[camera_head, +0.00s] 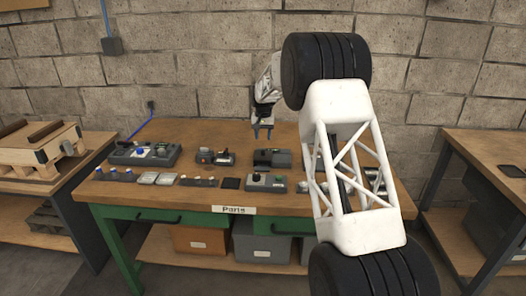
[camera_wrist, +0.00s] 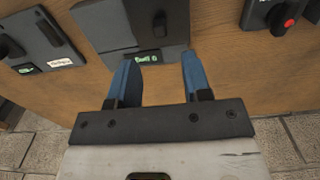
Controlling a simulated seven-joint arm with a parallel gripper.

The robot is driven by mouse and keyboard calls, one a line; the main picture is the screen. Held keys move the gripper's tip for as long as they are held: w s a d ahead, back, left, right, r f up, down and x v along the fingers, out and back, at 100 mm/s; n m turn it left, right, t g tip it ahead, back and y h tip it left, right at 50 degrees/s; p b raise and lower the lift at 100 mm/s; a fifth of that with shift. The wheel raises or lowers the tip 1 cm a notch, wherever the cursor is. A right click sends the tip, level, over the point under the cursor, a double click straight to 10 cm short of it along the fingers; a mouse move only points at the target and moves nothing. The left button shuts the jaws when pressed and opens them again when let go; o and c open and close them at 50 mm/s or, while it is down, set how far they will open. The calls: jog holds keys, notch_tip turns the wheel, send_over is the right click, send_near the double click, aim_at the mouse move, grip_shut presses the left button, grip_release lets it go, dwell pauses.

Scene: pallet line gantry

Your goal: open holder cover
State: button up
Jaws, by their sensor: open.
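A grey holder-like unit (camera_head: 272,158) with a dark upper part stands near the middle of the bench's back row. A large grey unit fills the upper middle of the wrist view (camera_wrist: 115,28), with a raised dark part and a small green-lettered label; it appears to be the same unit. Whether its cover is open or closed I cannot tell. My gripper (camera_head: 262,135) hangs above and behind this unit, pointing down. In the wrist view its two blue fingers (camera_wrist: 160,65) are spread apart with nothing between them, near the unit's labelled edge.
Bench (camera_head: 160,207) has a green frame and a "Parts" label. A unit with an orange-red part (camera_head: 215,157) and a larger control box (camera_head: 143,153) stand left. My arm hides the right side. The stone wall is close behind.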

aim_at(263, 153)
jog(key=shift+f, duration=0.15)
jog(key=shift+f, duration=3.75)
jog(key=shift+c, duration=0.2)
grip_shut()
